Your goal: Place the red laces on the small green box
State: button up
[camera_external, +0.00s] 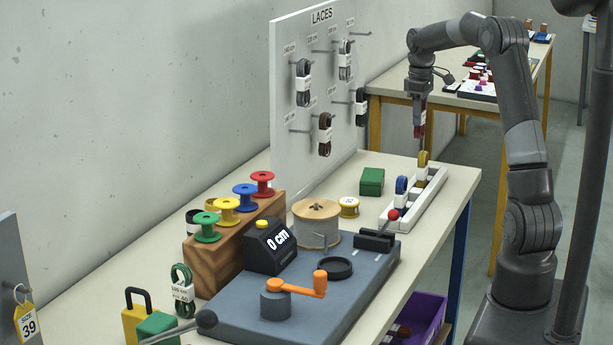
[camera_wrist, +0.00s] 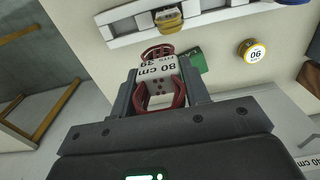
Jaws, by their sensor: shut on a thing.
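My gripper (camera_external: 420,93) is shut on the red laces (camera_external: 420,117), a dark red loop hanging above the far right of the bench. In the wrist view the laces (camera_wrist: 180,97) sit between the fingers (camera_wrist: 158,90), with a white band reading "80 cm" and "39". A green box (camera_external: 372,181) stands on the bench near the lace board, below and left of my gripper. It shows partly behind the gripper in the wrist view (camera_wrist: 196,61).
The lace board (camera_external: 300,110) with hanging laces stands left. Bare bench surrounds the far green box.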

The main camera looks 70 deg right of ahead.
jog(key=shift+w+d, duration=0.2)
jog(key=shift+w, duration=0.3)
send_over(372, 174)
notch_tip(372, 174, down, 7)
jog(key=shift+f, duration=1.9)
jog(key=shift+s+f, duration=0.1)
jog(key=o, duration=1)
jog(key=shift+c, duration=0.2)
